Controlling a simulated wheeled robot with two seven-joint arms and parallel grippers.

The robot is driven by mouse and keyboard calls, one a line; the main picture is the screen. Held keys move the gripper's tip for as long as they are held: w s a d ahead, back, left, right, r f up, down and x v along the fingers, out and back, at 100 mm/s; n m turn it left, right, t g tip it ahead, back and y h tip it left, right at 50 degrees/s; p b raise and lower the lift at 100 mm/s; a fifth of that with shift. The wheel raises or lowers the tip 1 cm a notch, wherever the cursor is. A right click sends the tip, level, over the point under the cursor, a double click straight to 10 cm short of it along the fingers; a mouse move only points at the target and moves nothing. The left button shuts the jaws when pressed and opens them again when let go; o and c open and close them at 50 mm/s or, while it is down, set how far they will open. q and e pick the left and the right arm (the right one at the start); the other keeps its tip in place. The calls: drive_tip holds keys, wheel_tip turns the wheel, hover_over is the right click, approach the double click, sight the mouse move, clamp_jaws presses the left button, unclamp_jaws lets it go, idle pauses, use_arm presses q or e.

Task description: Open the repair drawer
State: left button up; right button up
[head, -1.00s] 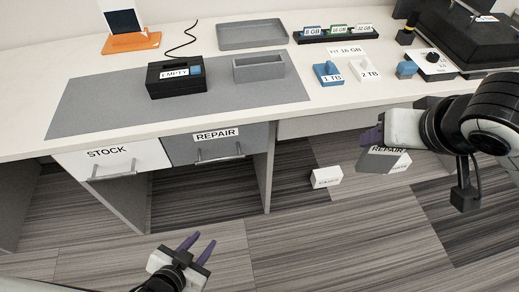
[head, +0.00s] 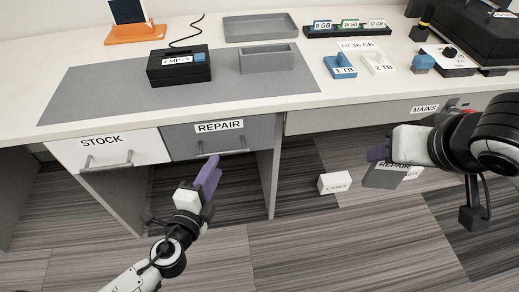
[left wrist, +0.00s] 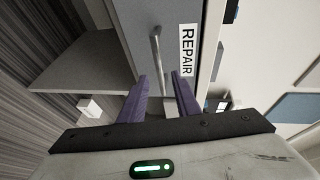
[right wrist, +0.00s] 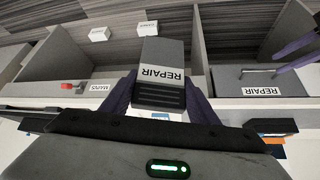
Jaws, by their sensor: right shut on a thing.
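The grey repair drawer (head: 230,139) is shut under the table, with a REPAIR label and a bar handle (left wrist: 155,50). My left gripper (head: 212,168) is just in front of the drawer, near its handle. In the left wrist view its purple fingers (left wrist: 160,88) are apart, pointing at the drawer front, with the handle ahead of them and nothing held. My right gripper (head: 378,153) is shut on a grey box labelled REPAIR (right wrist: 162,72), held off to the right below the tabletop. The drawer also shows in the right wrist view (right wrist: 285,82).
The white STOCK drawer (head: 108,150) is left of the repair drawer. A white box (head: 334,182) lies on the floor. On the tabletop are a black EMPTY box (head: 178,72), a grey tray (head: 262,27) and drive blocks. A MAINS label (head: 424,109) marks the table's right part.

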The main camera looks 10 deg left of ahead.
sight(222, 152)
use_arm(q)
drive_tip(key=x, duration=0.7)
drive_tip(key=shift+w, duration=0.2)
clamp_jaws()
